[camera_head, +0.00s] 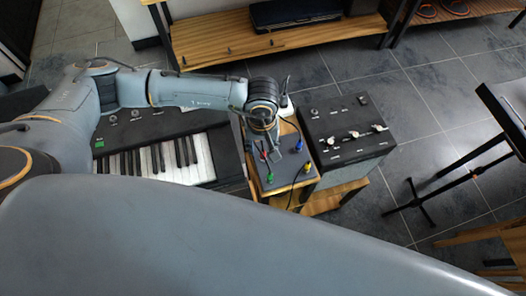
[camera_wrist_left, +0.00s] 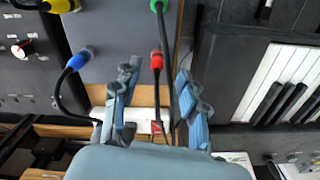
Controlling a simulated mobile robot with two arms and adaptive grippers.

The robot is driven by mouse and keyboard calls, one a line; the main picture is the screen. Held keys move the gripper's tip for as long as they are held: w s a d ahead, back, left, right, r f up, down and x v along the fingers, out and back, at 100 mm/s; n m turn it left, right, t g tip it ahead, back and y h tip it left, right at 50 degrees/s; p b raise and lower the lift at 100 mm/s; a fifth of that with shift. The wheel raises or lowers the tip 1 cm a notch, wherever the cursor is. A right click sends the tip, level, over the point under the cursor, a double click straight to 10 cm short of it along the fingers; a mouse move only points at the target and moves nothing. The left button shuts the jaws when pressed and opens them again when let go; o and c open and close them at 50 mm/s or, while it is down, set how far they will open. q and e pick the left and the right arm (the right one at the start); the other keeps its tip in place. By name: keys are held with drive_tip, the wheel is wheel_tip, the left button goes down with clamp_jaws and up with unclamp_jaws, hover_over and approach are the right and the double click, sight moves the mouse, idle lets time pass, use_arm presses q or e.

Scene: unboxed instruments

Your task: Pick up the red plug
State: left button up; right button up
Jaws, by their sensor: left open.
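The red plug (camera_wrist_left: 156,61) stands out between the two fingers of my left gripper (camera_wrist_left: 160,72) in the left wrist view, with a gap on each side. In the head view the red plug (camera_head: 262,154) shows small beside my left gripper (camera_head: 277,152), which is over the dark-topped stand (camera_head: 282,181). The gripper is open and holds nothing. A dark cable runs from the plug back between the fingers. My right gripper is not in view.
Green (camera_head: 269,177), blue (camera_head: 299,145) and yellow (camera_head: 308,168) plugs with cables are close by on the stand. A keyboard (camera_head: 190,160) lies to the left. A black box with knobs (camera_head: 345,130) stands to the right.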

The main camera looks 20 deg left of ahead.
sight(263, 151)
use_arm(q)
wheel_tip(263, 151, down, 4)
drive_tip(key=shift+w+d+r+p, duration=0.1)
drive_tip(key=shift+r+p, duration=0.15)
drive_tip(key=shift+p, duration=0.5)
drive_tip(key=shift+f, duration=0.4)
drive_tip(key=shift+c, duration=0.3)
clamp_jaws()
